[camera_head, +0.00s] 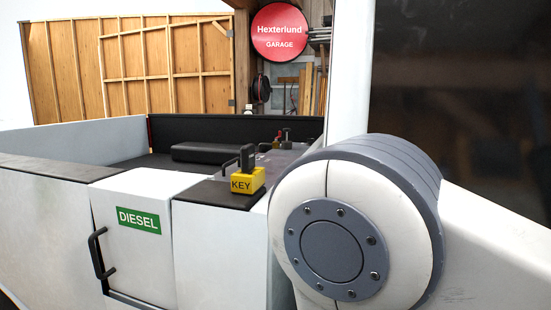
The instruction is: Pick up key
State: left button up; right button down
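The key (247,181) is a yellow block marked "KEY" with a dark upright handle on top. It sits on a dark flat ledge (212,194) of the white pickup, a little left of the middle of the head view. Neither of my grippers shows in the head view. A large white and grey arm joint (332,249) of mine fills the lower right and stands close in front, to the right of the key. Nothing visible touches the key.
A white "DIESEL" box (130,240) with a black handle (98,254) is left of the key. Behind it lies the dark truck bed (150,164) with a black padded piece (206,152). Small dark and red items (283,137) stand behind the key. A round red garage sign hangs behind.

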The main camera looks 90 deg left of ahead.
aim_at(247, 152)
jog(key=u, duration=0.8)
jog(key=k, duration=0.3)
jog(key=u, duration=1.45)
